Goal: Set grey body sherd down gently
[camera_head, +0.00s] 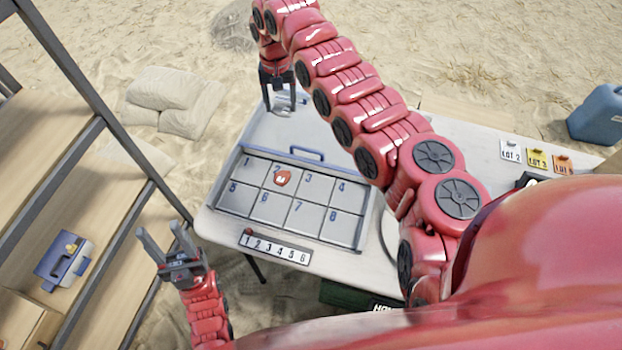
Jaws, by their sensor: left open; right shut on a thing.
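My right gripper (279,104) is over the far left part of the white table (440,125), beyond the numbered tray (234,164). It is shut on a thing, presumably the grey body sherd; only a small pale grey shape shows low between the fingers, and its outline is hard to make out. I cannot tell whether it touches the surface. The tray has numbered compartments, and a reddish-orange sherd (283,178) lies in compartment 2. My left gripper (158,236) is open and empty, left of the table's front left corner.
A numbered strip (275,248) lies in front of the tray. White, yellow and orange lot cards (537,157) stand at the right. A blue container (598,115) is at far right. A shelf (75,185) with a blue-and-white box (66,262) is at left. Sandbags (165,90) lie behind.

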